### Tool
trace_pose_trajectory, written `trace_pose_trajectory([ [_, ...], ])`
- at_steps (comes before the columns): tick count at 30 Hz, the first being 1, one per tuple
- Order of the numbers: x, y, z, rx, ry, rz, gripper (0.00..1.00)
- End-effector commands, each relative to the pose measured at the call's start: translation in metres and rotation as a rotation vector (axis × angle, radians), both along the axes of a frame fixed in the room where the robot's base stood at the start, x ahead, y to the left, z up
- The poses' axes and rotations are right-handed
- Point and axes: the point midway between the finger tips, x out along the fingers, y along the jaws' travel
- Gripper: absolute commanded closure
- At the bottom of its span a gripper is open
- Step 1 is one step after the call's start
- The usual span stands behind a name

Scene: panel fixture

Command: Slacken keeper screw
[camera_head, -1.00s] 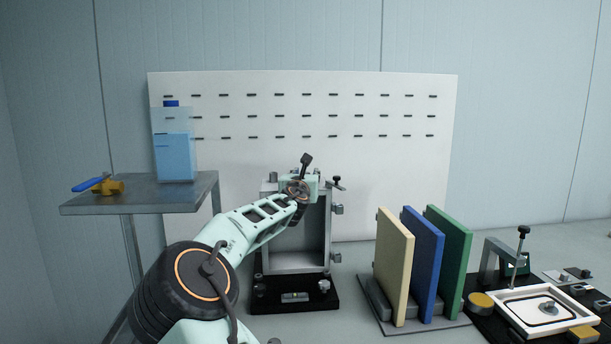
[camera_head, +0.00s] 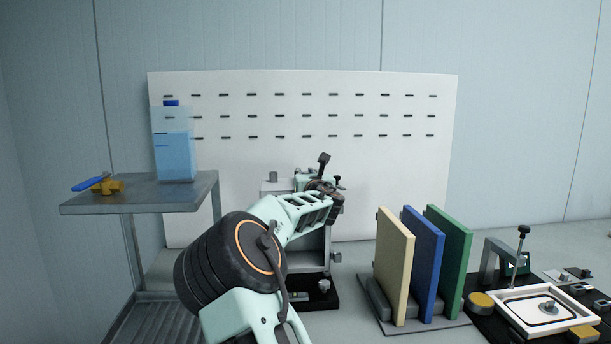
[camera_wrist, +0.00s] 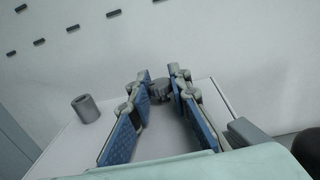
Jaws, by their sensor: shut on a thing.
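The panel fixture (camera_head: 315,262) is a grey upright frame on a black base, partly hidden behind my arm. In the wrist view, my gripper (camera_wrist: 160,80) points over the fixture's pale top face (camera_wrist: 75,150). Its two blue-padded fingers close at their tips on a small grey knob (camera_wrist: 160,90), which looks like the keeper screw head. The fingertips hide part of this knob. In the head view, my wrist sits at the fixture's upper right, and the fingertips and held knob are hidden there.
A grey post (camera_wrist: 87,108) stands on the fixture top, left of my gripper. Side knobs (camera_head: 336,257) stick out at the right. Cream, blue and green panels (camera_head: 423,265) stand in a rack to the right. A side table (camera_head: 145,195) holds a bottle (camera_head: 174,150) and a valve (camera_head: 107,187).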

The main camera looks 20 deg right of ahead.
Motion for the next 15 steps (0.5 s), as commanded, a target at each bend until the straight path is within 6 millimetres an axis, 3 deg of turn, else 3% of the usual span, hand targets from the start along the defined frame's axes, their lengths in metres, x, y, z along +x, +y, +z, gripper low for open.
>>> trace_pose_trajectory([
  [9,-0.0003,0.0000,0.0005,0.001,0.000,0.007,1.00],
  [10,-0.0003,0.0000,0.0005,0.001,0.000,0.007,0.81],
  [15,-0.0002,-0.0001,0.0002,0.000,0.000,0.006,0.64],
])
